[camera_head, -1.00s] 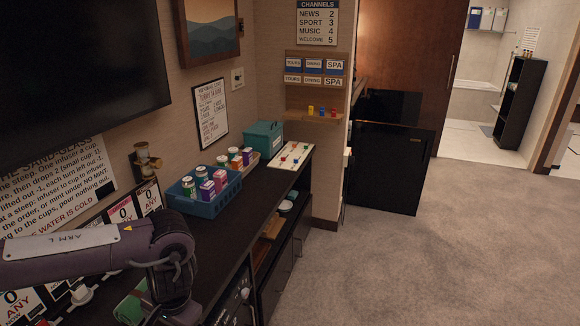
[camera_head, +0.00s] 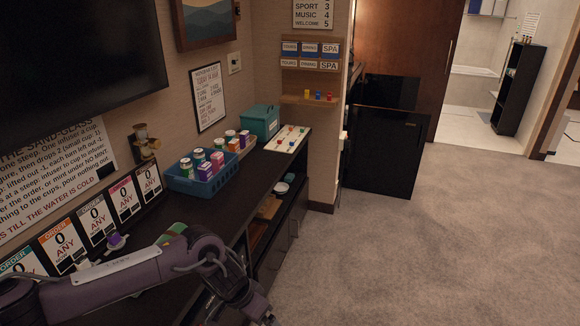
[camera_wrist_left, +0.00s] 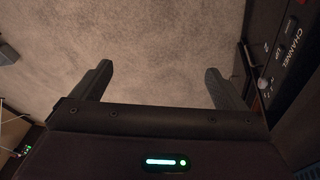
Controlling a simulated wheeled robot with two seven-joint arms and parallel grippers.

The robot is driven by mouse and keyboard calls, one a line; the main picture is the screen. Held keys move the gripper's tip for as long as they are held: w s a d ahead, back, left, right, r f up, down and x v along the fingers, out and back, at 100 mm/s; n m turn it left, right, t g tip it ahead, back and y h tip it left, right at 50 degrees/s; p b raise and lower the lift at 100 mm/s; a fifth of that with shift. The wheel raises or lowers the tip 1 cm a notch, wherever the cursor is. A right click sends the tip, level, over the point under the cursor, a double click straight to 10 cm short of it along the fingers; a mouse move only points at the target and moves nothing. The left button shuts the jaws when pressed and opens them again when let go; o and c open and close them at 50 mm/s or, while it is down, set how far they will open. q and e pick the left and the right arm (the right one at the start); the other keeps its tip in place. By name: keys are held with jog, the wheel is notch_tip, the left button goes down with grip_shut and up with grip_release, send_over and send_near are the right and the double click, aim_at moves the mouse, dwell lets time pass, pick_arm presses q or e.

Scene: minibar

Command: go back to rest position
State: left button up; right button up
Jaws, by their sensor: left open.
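My left arm (camera_head: 150,268) comes in from the lower left of the head view and reaches across the front of the dark counter. Its gripper end is cut off or hidden at the bottom of that view. In the left wrist view my left gripper (camera_wrist_left: 158,88) is open and empty, its two fingers wide apart over grey carpet. A dark panel with the word CHANNEL (camera_wrist_left: 285,45) stands to the right of the fingers. My right gripper is not in view.
The counter (camera_head: 262,172) bears a blue crate (camera_head: 190,184) of small containers, a teal box (camera_head: 260,122) and a white board with coloured pieces (camera_head: 287,139). Order cards (camera_head: 95,221) line the wall. The carpet (camera_head: 430,240) to the right is clear.

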pick_arm(q)
jog(key=w+d+f+n+t+h, duration=0.1)
jog(key=d+f+h, duration=0.15)
jog(key=f, duration=0.35)
jog(key=w+d+f+t+h, duration=0.1)
jog(key=d+f+h, duration=0.1)
jog(key=d+f, duration=0.3)
jog(key=s+a+f+n+t+y, duration=0.1)
jog(key=s+a+f, duration=0.25)
jog(key=f, duration=0.45)
jog(key=s+a+f+n+t+y, duration=0.1)
jog(key=s+a+f+y, duration=0.15)
jog(key=a+f, duration=0.35)
jog(key=s+a+f+g+y, duration=0.1)
jog(key=s+a+f, duration=0.3)
jog(key=s, duration=0.8)
jog(key=s+a+f+n+g+y, duration=0.1)
jog(key=s+a+f, duration=0.4)
jog(key=s, duration=0.8)
jog(key=s+a+f+n+g+y, duration=0.1)
jog(key=s+a+f, duration=0.3)
jog(key=s+f, duration=0.5)
jog(key=s+g+y, duration=0.1)
jog(key=s, duration=0.2)
jog(key=shift+s+a+f+y, duration=0.15)
jog(key=shift+a+f+y, duration=0.1)
jog(key=shift+a+y, duration=0.05)
